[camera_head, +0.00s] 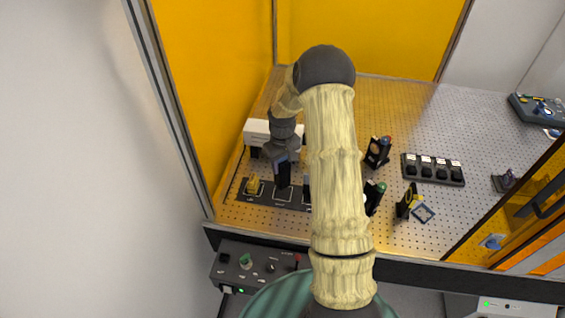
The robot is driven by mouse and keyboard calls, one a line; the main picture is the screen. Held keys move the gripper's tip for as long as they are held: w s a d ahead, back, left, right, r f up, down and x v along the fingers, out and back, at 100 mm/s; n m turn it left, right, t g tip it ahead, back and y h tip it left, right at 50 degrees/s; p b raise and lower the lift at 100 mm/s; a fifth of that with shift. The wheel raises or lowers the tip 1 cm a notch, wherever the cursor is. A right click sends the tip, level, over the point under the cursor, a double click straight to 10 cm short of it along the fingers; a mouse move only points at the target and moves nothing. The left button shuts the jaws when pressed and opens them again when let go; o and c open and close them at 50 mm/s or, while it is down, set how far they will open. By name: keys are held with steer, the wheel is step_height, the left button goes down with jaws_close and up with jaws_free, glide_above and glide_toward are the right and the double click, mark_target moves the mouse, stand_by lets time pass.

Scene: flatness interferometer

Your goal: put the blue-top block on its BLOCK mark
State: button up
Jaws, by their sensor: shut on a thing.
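My gripper (280,156) points down over a black marked strip (264,198) at the front left of the perforated table. It is shut on a dark upright block (283,175), with a hint of blue at its top between the fingers. The block is at a white-outlined square (284,196) on the strip. The small label below the square is too small to read surely. I cannot tell whether the block touches the strip or hangs just above it. My arm hides part of the strip's right side.
A yellowish brass piece (253,184) stands on the strip's left end. A white box (257,132) is behind my gripper. Dark mounted optics, one green-topped (380,188), stand right of my arm. A black rack (433,169) lies further right. Yellow panels (215,80) wall the left and back.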

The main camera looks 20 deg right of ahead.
steer(key=shift+w+d+f+b, duration=0.1)
steer(key=shift+f+b, duration=1.25)
steer(key=shift+f, duration=0.95)
steer(key=shift+f+b, duration=0.3)
steer(key=shift+f, duration=0.1)
steer(key=o, duration=1.3)
steer(key=shift+c, duration=0.2)
steer(key=shift+r+p, duration=2.35)
steer(key=shift+r, duration=1.2)
